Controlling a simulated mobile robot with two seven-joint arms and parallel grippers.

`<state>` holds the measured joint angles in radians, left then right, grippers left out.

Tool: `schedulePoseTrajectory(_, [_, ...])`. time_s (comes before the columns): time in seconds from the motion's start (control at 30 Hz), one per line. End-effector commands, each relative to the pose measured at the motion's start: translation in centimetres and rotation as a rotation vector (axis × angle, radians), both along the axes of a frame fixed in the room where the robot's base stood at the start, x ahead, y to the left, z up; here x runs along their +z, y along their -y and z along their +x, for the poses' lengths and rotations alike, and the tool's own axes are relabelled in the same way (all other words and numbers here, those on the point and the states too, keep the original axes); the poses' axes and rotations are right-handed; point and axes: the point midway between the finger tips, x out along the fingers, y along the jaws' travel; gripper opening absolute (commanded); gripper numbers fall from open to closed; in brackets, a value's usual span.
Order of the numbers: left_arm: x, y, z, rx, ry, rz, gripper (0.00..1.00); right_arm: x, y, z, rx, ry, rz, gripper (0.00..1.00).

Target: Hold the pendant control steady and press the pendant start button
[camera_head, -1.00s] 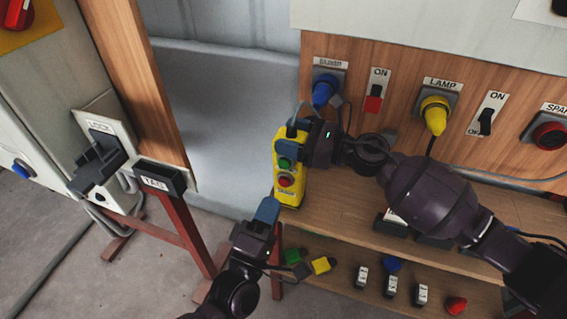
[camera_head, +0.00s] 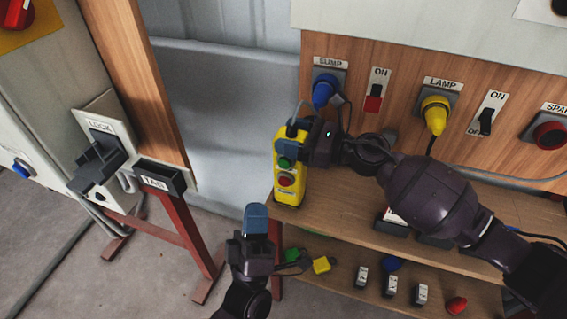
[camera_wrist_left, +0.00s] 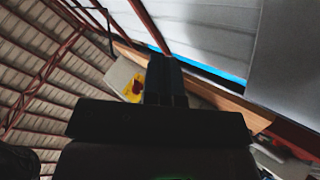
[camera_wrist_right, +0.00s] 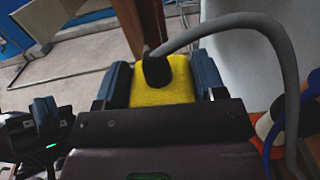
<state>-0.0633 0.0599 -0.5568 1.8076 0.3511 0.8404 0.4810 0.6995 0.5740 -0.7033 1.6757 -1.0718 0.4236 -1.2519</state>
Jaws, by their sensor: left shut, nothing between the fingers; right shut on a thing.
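The yellow pendant control (camera_head: 290,190) hangs upright by the wooden panel's left edge in the head view, with a green button (camera_head: 285,163) above a red button (camera_head: 286,181). My right gripper (camera_head: 297,142) is shut on its upper part. In the right wrist view the pendant's yellow top (camera_wrist_right: 163,82) sits between the two fingers, with a grey cable leaving it. My left gripper (camera_head: 256,218) is shut and empty, below and left of the pendant, apart from it. In the left wrist view its closed fingers (camera_wrist_left: 165,80) point away from the camera; the pendant is not seen there.
The wooden panel holds a blue plug (camera_head: 324,90), a yellow plug (camera_head: 434,115) and switches. A shelf (camera_head: 340,215) runs below it, with small blocks lower down. A lock bracket (camera_head: 100,160) and tag box (camera_head: 160,177) stand left. The space left of the pendant is clear.

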Motion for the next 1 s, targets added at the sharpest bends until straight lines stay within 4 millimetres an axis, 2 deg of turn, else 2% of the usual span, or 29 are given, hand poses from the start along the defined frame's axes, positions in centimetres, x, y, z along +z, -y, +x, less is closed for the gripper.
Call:
schedulePoseTrajectory(0.23, [0.0,0.4,1.2,0.000,0.001,-0.001,0.00,0.0,0.0,0.0,0.000,0.000,0.000,0.27])
schedulePoseTrajectory(0.7, [0.0,2.1,6.4,-0.001,0.000,-0.001,0.00,0.0,0.0,0.0,0.000,0.000,0.000,0.27])
schedulePoseTrajectory(1.0, [0.0,2.7,8.2,-0.001,0.000,0.000,0.00,0.0,0.0,0.0,0.000,0.000,0.000,0.27])
